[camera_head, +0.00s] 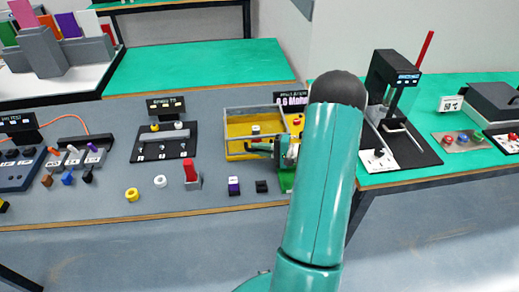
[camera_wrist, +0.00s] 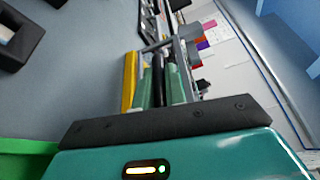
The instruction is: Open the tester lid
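A yellow box with a grey rim (camera_head: 238,109), which looks like the tester, stands on the grey table below a dark sign. A small dark-and-white piece (camera_head: 255,129) shows inside it. A see-through lid cannot be clearly made out, so whether it is open or shut is unclear. My gripper (camera_head: 258,147) is at the box's front right, its fingers pointing left. In the wrist view my gripper (camera_wrist: 161,68) has its green fingers close together beside the yellow wall (camera_wrist: 130,82). A dark strip shows between them; whether they hold anything is unclear.
A black tester-like stand (camera_head: 395,85) with a clear front is on the green table to the right. The rear green table (camera_head: 195,68) is clear.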

